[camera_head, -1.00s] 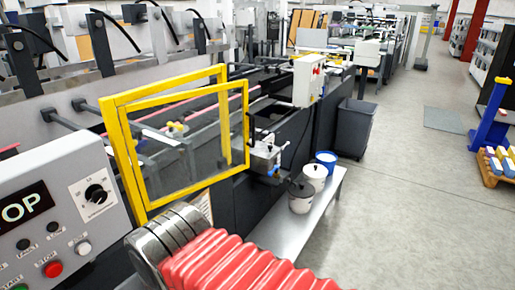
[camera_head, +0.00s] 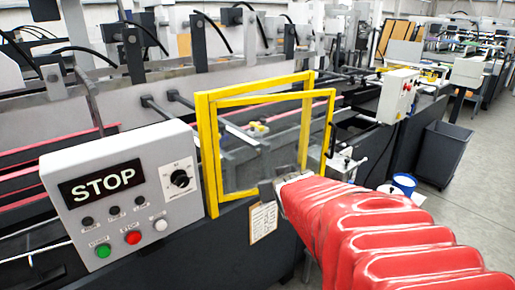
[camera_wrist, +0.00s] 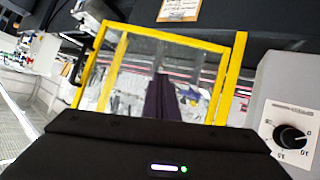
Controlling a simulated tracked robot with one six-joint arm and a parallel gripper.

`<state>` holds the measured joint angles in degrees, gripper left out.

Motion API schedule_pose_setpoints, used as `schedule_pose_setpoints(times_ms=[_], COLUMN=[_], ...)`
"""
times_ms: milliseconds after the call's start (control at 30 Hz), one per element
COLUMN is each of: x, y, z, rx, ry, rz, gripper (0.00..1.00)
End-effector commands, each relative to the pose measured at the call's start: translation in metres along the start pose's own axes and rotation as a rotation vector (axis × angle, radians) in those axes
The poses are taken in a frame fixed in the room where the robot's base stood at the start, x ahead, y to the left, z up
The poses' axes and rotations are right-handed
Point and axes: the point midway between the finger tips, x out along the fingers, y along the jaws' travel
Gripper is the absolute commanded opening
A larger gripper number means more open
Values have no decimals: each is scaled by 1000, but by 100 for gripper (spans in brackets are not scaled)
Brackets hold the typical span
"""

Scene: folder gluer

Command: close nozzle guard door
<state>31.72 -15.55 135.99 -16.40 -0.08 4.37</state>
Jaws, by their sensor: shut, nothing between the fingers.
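The nozzle guard door (camera_head: 332,125) is a clear pane in a yellow frame. It stands ajar, its free right edge swung out from the fixed yellow frame (camera_head: 255,85) behind it. The left side meets the left post. My gripper (camera_head: 268,192) is shut and empty, in front of the door's lower edge; whether it touches the door I cannot tell. In the wrist view the yellow door frame (camera_wrist: 180,38) surrounds my dark fingers (camera_wrist: 163,98), which are together. My red-sleeved arm hides part of the door's lower right corner.
A grey control panel (camera_head: 150,215) reading STOP juts out left of the door. A hanging notice (camera_head: 263,222) is below it. A white switch box (camera_head: 398,97), a blue-rimmed bucket (camera_head: 404,184) and a dark bin (camera_head: 443,153) stand to the right. Floor is free at far right.

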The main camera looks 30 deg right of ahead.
Motion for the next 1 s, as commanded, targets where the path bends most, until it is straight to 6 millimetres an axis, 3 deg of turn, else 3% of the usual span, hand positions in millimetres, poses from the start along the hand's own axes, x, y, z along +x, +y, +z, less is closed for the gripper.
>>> schedule_pose_setpoints(times_ms=[200,500,800,1000], x=[46,82,85,78], y=[69,156,226,244], z=[-6,12,54,70], rx=[29,69,141,173], ry=[125,295,459,522], rz=[48,45,-17,-51], gripper=[0,0,0,0])
